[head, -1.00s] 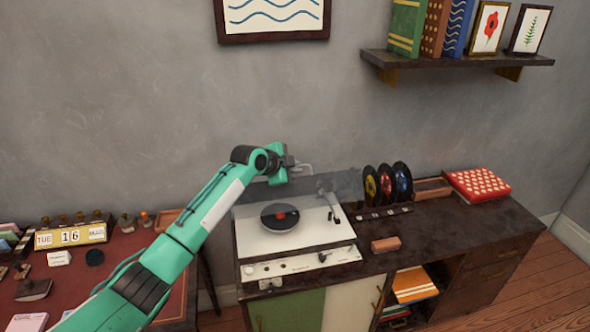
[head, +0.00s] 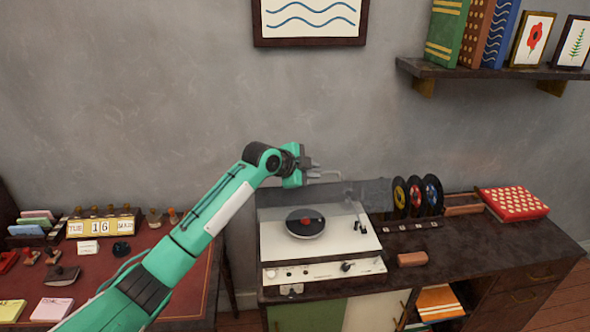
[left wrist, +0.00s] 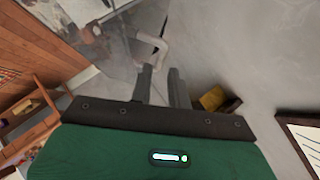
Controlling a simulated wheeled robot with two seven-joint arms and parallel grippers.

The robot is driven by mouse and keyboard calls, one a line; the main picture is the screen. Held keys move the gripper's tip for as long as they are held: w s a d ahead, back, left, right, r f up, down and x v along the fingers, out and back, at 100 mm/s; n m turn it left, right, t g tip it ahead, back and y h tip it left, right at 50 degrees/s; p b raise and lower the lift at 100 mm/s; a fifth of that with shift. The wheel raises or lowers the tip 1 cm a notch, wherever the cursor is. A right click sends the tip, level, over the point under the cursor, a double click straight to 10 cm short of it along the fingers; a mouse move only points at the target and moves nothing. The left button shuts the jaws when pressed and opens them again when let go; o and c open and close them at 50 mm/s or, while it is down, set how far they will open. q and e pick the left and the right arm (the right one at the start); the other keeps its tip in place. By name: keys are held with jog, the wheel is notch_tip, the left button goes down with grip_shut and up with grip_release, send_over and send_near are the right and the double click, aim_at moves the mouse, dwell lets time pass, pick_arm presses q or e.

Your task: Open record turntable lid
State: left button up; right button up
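My right gripper is not in view.
Several upright records (head: 415,196) and a red dotted box (head: 513,204) stand right of the turntable on the dark cabinet (head: 465,240). A small brown block (head: 411,259) lies near its front. A desk (head: 180,260) with a calendar (head: 100,227) is at left. A shelf (head: 490,73) hangs above right.

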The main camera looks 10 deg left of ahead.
pick_arm(q)
jog(key=b+v, duration=0.1)
jog(key=v, duration=0.7)
jog(key=shift+b, duration=0.3)
jog(key=shift+c, duration=0.2)
